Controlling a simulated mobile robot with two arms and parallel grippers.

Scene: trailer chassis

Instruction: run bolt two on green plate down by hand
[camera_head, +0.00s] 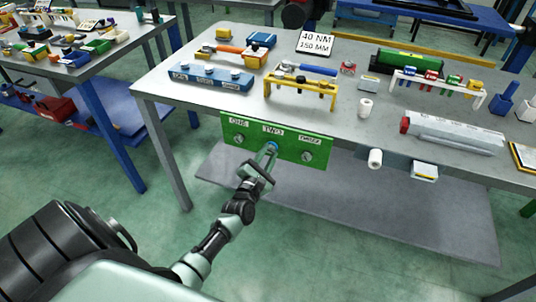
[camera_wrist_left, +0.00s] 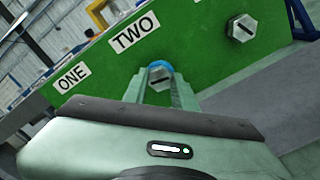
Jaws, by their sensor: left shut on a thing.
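The green plate (camera_head: 290,146) hangs at the table's front edge and carries labels ONE, TWO and THREE, with a bolt below each. My left gripper (camera_head: 270,150) reaches up to the middle bolt, under the TWO label. In the left wrist view its fingers (camera_wrist_left: 160,88) are shut on bolt two (camera_wrist_left: 159,73), which shows a slotted grey head with a blue rim. Bolt one (camera_head: 239,138) is at the left of the plate and bolt three (camera_head: 306,156) at the right. Bolt three's hex head (camera_wrist_left: 242,29) stands out from the plate in the wrist view. My right gripper is not in view.
The table (camera_head: 180,90) holds a blue labelled block (camera_head: 210,77), a yellow rack (camera_head: 300,88) and a sign reading 40 NM 150 MM (camera_head: 315,42). A lower shelf (camera_head: 350,205) lies below the plate.

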